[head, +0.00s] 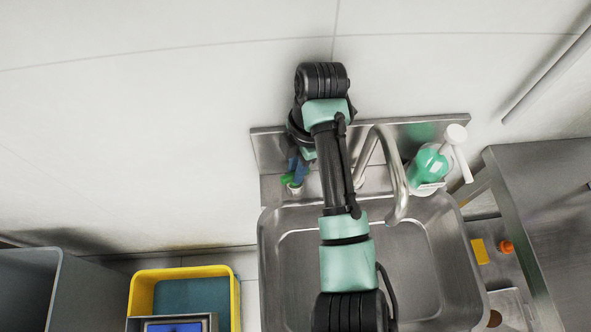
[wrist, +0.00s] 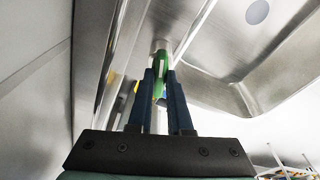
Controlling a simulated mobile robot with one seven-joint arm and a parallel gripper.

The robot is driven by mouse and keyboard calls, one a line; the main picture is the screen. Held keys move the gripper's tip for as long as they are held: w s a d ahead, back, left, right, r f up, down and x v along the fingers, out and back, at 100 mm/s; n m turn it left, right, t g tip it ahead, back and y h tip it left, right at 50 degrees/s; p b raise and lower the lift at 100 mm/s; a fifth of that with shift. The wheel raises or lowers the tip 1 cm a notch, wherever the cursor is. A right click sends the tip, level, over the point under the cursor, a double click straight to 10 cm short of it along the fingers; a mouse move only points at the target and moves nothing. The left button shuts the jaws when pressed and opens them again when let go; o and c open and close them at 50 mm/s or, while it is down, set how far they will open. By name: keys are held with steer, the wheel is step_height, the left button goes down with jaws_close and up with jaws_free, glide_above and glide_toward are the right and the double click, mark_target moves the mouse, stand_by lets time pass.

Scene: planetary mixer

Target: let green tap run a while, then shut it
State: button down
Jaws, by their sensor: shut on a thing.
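The green tap (head: 289,180) stands at the back left corner of the sink, left of the curved metal spout (head: 399,190). My gripper (head: 294,175) reaches down to the tap, its blue fingers partly hidden behind my arm. In the wrist view the green tap handle (wrist: 161,62) sits between the two blue fingers of my gripper (wrist: 162,78), which is shut on it. I see no clear stream of water at the spout, and my arm covers part of the basin.
The steel sink (head: 430,262) lies under my arm. A green soap bottle (head: 430,163) stands at the back right of the sink. A yellow bin (head: 236,295) is at lower left and a steel table (head: 545,200) at right. The wall is close behind.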

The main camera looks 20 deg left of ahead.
steer(key=shift+s+r+n, duration=0.1)
steer(key=shift+s+n, duration=0.05)
steer(key=shift+n, duration=0.15)
